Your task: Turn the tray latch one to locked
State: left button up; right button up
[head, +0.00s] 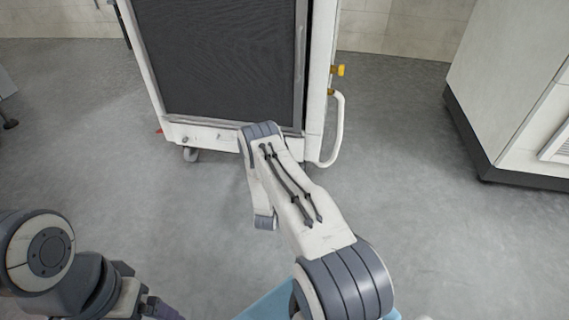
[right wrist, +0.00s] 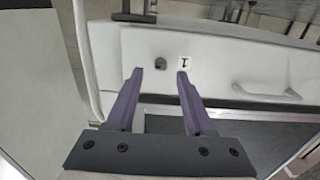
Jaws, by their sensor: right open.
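In the right wrist view, a small dark knob (right wrist: 161,64), which looks like tray latch one, sits on a white panel (right wrist: 215,50) beside a square label marked 1 (right wrist: 184,62). Its locked or unlocked position cannot be read. My right gripper (right wrist: 160,74) is open and empty, its purple fingertips on either side of the picture line to the knob; contact cannot be told. In the head view the right gripper is hidden. My left gripper (head: 161,309) shows only as a purple bit at the bottom edge, its jaw state unclear.
The white cart (head: 323,60) with a dark front panel (head: 222,60) stands ahead on castors. A yellow knob (head: 338,70) and a white curved handle (head: 338,130) are at its right side. A white cabinet (head: 510,70) stands at the right. The grey floor between is clear.

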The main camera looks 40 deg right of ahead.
pick_arm(q)
notch_tip(320, 180, down, 3)
jog(key=shift+r+b, duration=0.15)
jog(key=shift+b, duration=0.8)
pick_arm(e)
jog(key=x, duration=0.4)
jog(key=shift+w+d, duration=0.15)
jog(key=shift+w, duration=0.05)
grip_shut()
